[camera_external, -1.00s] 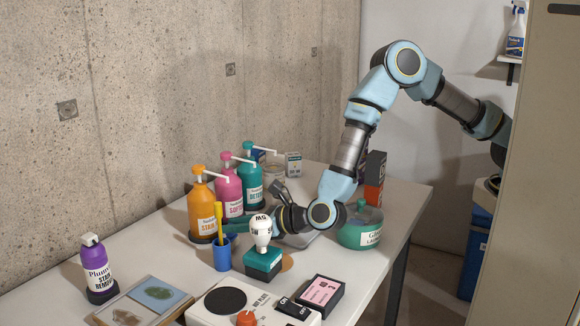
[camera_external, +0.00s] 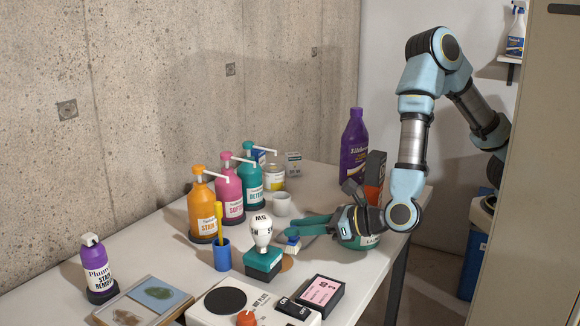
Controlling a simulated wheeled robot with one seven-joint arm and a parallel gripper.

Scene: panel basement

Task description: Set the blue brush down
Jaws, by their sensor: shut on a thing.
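The blue brush (camera_external: 292,241) shows at the left end of my gripper, its blue part and pale bristles low over the table. My gripper (camera_external: 303,229) points left with its teal fingers and is shut on the brush. The fingers hide most of the brush's handle. I cannot tell whether the bristles touch the white table (camera_external: 345,285).
A stamp on a teal box (camera_external: 263,262) stands just left of the brush. A green pot (camera_external: 366,242) is partly hidden behind my wrist. A white cup (camera_external: 282,204), pump bottles (camera_external: 230,200) and a purple bottle (camera_external: 354,150) stand farther back. A hot plate (camera_external: 222,306) is in front.

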